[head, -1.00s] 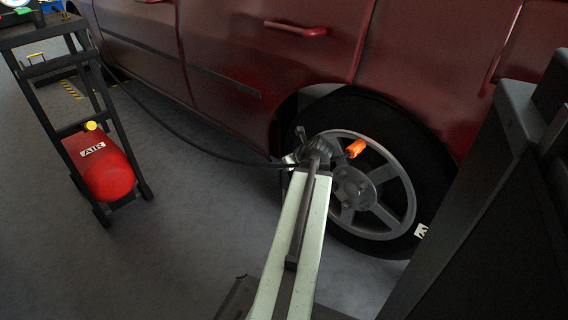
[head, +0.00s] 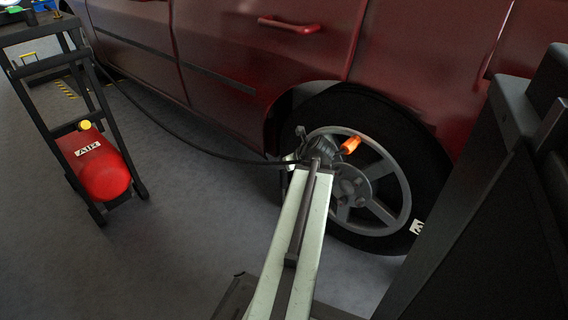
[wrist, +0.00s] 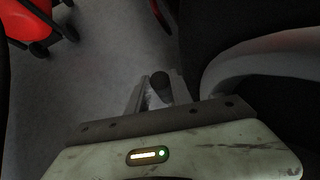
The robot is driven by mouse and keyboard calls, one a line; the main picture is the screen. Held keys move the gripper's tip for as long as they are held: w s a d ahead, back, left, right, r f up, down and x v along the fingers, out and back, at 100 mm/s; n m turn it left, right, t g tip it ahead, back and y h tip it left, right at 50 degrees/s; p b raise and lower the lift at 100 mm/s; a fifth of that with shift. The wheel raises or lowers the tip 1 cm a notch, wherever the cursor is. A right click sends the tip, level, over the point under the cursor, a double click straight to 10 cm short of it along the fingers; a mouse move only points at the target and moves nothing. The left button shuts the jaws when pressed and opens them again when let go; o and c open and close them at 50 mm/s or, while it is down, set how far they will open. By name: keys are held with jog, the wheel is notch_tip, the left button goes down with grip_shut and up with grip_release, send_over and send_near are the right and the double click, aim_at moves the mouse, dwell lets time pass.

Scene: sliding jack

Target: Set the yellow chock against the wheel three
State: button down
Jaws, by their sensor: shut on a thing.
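My gripper (head: 318,152) is in front of the left part of the wheel (head: 377,205) of the dark red car. In the wrist view, the jaws (wrist: 158,92) are closed around a dark, rounded, bar-like thing (wrist: 160,83). I cannot tell what it is. No clearly recognisable yellow chock shows. A small yellow-topped thing (head: 30,57) stands far back at the left, too small to make out. A white label (head: 416,226) is on the tyre, its mark unreadable. An orange thing (head: 350,145) shows at the wheel, right of my gripper.
A red air tank (head: 100,168) in a black frame stands on the grey floor at the left. A black hose (head: 185,137) runs from near there along the car (head: 225,50) towards my gripper.

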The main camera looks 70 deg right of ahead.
jog(key=shift+f, duration=0.1)
jog(key=c, duration=1.1)
grip_release()
jog(key=shift+o, duration=0.2)
